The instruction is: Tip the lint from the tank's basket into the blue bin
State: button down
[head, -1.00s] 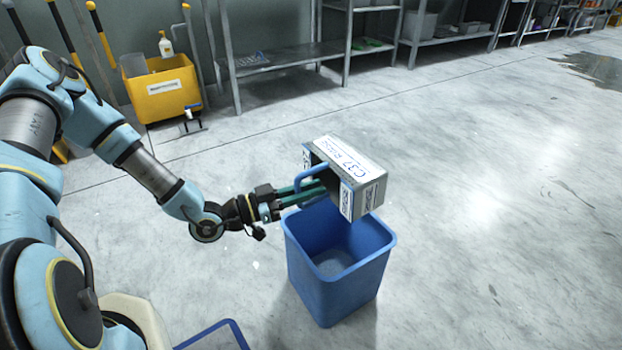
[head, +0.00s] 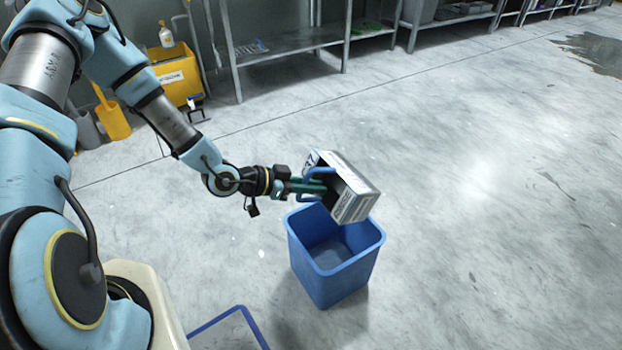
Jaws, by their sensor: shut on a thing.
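The basket (head: 368,190) is a grey box with white printed labels and a blue handle (head: 318,171). My gripper (head: 316,187), with green fingers, is shut on this handle at the box's left side. The basket is held tilted above the back rim of the blue bin (head: 330,285). The bin stands upright on the floor with its top open. I see no lint clearly; whether any is left in the basket cannot be told.
A blue frame edge (head: 228,312) shows at the bottom, near my body. A yellow mop bucket (head: 180,78), a yellow dustpan (head: 113,120) and metal shelves (head: 285,60) stand along the back wall. A dark wet patch (head: 595,50) lies at the far right. The floor right of the bin is clear.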

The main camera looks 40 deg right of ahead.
aim_at(324, 171)
jog(key=r+y+p, duration=0.1)
jog(key=p, duration=0.1)
jog(key=d+r+y+p, duration=0.1)
jog(key=p, duration=0.1)
jog(key=d+r+y+p, duration=0.1)
jog(key=r+y+p, duration=0.1)
jog(key=p, duration=0.1)
jog(key=shift+t, duration=0.3)
jog(key=shift+s+d+r+y+p, duration=0.2)
jog(key=shift+d+y+p, duration=0.1)
jog(key=shift+y+p, duration=0.3)
jog(key=shift+d+r+n+y+p, duration=0.15)
jog(key=shift+d+n+y+p, duration=0.15)
jog(key=shift+d+y+p, duration=0.2)
jog(key=d+y+p, duration=0.1)
jog(key=d+y, duration=0.1)
jog(key=shift+r+y+p, duration=0.1)
jog(key=shift+y+p, duration=0.2)
jog(key=d+y, duration=0.2)
jog(key=shift+r+n+t+y, duration=0.1)
jog(key=shift+n+t+y, duration=0.2)
jog(key=shift+y, duration=0.1)
jog(key=shift+d+r+y, duration=0.15)
jog(key=shift+d+y, duration=0.15)
jog(key=shift+y, duration=0.1)
